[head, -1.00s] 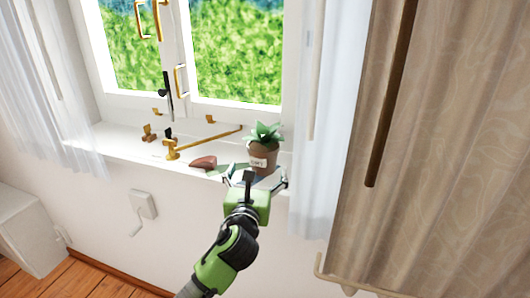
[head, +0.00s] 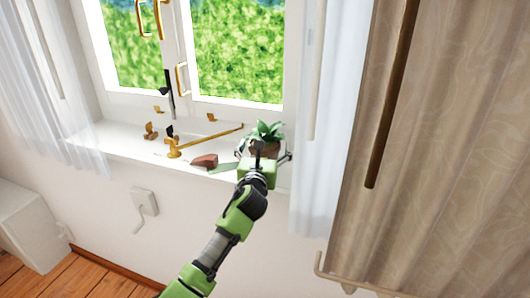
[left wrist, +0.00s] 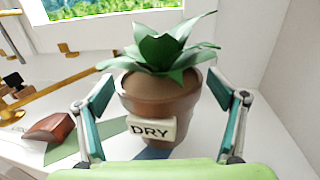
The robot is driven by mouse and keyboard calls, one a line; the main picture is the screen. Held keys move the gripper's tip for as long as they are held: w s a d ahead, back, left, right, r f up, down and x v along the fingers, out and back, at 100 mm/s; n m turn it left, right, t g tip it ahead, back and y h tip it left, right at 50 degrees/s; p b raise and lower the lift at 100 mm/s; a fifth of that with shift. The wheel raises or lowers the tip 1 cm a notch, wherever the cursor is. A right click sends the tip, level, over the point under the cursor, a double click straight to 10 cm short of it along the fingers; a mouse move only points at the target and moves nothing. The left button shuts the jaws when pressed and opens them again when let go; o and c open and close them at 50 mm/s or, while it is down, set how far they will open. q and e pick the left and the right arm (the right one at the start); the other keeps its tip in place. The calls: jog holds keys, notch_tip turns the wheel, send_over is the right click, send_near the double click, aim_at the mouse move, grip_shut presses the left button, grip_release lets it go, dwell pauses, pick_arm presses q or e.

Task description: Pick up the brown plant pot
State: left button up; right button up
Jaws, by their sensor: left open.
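The brown plant pot (left wrist: 160,97) stands upright on the white window sill, holding a green leafy plant and bearing a pale label that reads "DRY". In the head view the pot (head: 272,150) is at the right end of the sill, partly hidden by my gripper. My left gripper (head: 264,156) is open, with one finger on each side of the pot. In the left wrist view the fingers of the gripper (left wrist: 168,115) flank the pot; a gap shows at the left finger, and the right finger is close to the pot wall. My right gripper does not show.
A reddish-brown object (head: 205,161) and a flat green thing (head: 222,168) lie left of the pot on the sill (head: 110,142). Brass window fittings (head: 172,150) stand further left. The window frame is behind; a sheer curtain (head: 312,170) hangs close on the right.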

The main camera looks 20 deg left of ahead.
pick_arm(q)
jog(key=shift+w, duration=0.35)
jog(key=shift+a, duration=0.1)
jog(key=c, duration=1.7)
jog(key=shift+r, duration=0.2)
jog(key=shift+c, duration=1.1)
jog(key=shift+r, duration=0.1)
